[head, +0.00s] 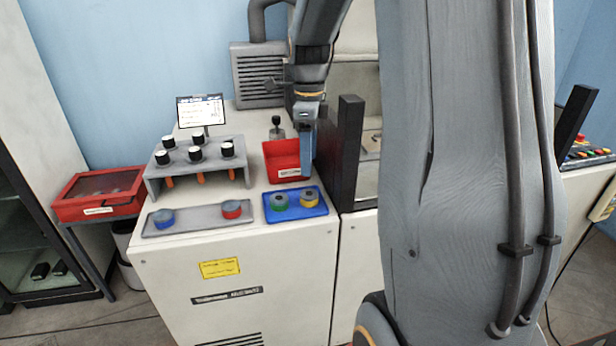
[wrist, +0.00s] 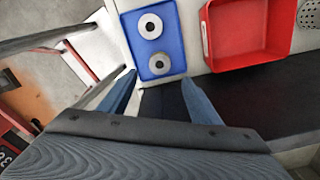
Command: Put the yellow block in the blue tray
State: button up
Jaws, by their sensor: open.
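The yellow block (head: 310,202) is a short round piece with a grey top. It sits in the right part of the blue tray (head: 294,214), beside a green block (head: 278,204). In the wrist view the blue tray (wrist: 175,35) holds two pieces with grey ring tops. By position the nearer one (wrist: 159,64) seems to be the yellow block; its side colour hardly shows. My gripper (head: 306,172) points down near the right side of the red bin, behind the tray. Its two blue fingers (wrist: 162,92) are apart with nothing between them.
A red bin (head: 283,158) stands behind the tray, and a black post (head: 348,150) rises to the right. A grey plate (head: 195,217) with a blue block (head: 163,218) and a red block (head: 232,209) lies left.

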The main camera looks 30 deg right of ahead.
jog(key=s+a+f+n, duration=0.4)
jog(key=s+a+n, duration=0.3)
jog(key=n, duration=0.6)
jog(key=s+a+f+n+t, duration=0.1)
jog(key=s+a+f+n, duration=0.3)
jog(key=s+a+n, duration=0.4)
jog(key=n, duration=0.4)
jog(key=shift+f+n, duration=0.35)
jog(key=shift+n, duration=0.05)
